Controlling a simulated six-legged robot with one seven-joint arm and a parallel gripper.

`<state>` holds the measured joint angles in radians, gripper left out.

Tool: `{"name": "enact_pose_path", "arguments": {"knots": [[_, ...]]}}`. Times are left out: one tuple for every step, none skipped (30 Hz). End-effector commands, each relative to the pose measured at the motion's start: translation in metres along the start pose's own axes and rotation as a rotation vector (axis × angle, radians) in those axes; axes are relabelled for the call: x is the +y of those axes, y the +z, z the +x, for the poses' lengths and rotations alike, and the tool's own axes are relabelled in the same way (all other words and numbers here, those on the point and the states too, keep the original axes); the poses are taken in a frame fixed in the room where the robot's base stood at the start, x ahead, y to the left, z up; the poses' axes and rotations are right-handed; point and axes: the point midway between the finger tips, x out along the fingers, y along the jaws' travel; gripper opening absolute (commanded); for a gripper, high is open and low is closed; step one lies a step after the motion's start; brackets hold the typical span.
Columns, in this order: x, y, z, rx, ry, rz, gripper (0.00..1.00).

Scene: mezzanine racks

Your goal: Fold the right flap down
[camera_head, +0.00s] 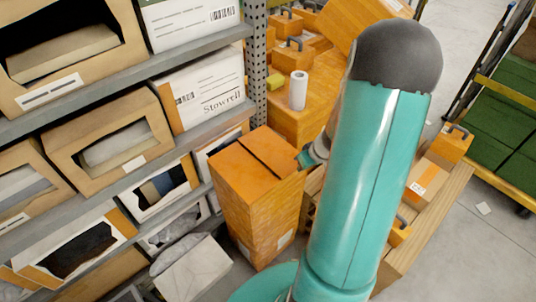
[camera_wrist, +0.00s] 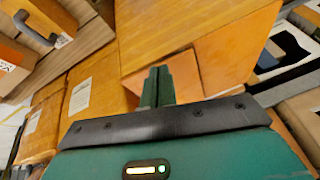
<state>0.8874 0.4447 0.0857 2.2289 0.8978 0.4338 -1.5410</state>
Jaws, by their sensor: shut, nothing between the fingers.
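A tall orange cardboard box (camera_head: 262,215) stands on the floor beside the rack in the head view. Its top shows two flap panels parted by a dark slit. The left flap (camera_head: 236,168) looks flat. The right flap (camera_head: 272,147) lies close to level; whether it is fully down I cannot tell. My gripper (camera_head: 303,160) is at the box's right top edge, partly hidden by my arm. In the wrist view my gripper (camera_wrist: 157,86) is shut and empty, its fingertips in front of an orange cardboard face (camera_wrist: 235,55). Contact cannot be told.
Rack shelves (camera_head: 95,98) with several open bins and white boxes stand left. A worktable with a white roll (camera_head: 298,90) and orange cases is behind. A wooden pallet with cartons (camera_head: 428,180) lies right of my arm.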

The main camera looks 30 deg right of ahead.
Motion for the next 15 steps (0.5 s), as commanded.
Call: {"name": "enact_pose_path", "arguments": {"knots": [[0.015,0.017,0.004,-0.046,0.067,0.001,0.00],[0.024,0.026,0.006,-0.067,0.110,0.000,0.00],[0.036,0.035,0.008,-0.088,0.166,-0.005,0.00],[0.045,0.041,0.009,-0.098,0.208,-0.011,0.00],[0.053,0.045,0.009,-0.102,0.249,-0.017,0.00],[0.064,0.050,0.010,-0.100,0.301,-0.028,0.00],[0.071,0.052,0.010,-0.093,0.338,-0.038,0.00],[0.078,0.053,0.011,-0.081,0.371,-0.049,0.00],[0.085,0.052,0.011,-0.058,0.413,-0.066,0.00],[0.091,0.051,0.011,-0.036,0.441,-0.078,0.00],[0.095,0.049,0.012,-0.010,0.465,-0.090,0.00],[0.099,0.045,0.012,0.032,0.492,-0.108,0.00],[0.101,0.041,0.013,0.067,0.506,-0.121,0.00],[0.101,0.037,0.013,0.105,0.517,-0.135,0.00],[0.101,0.030,0.014,0.161,0.523,-0.151,0.00]]}}
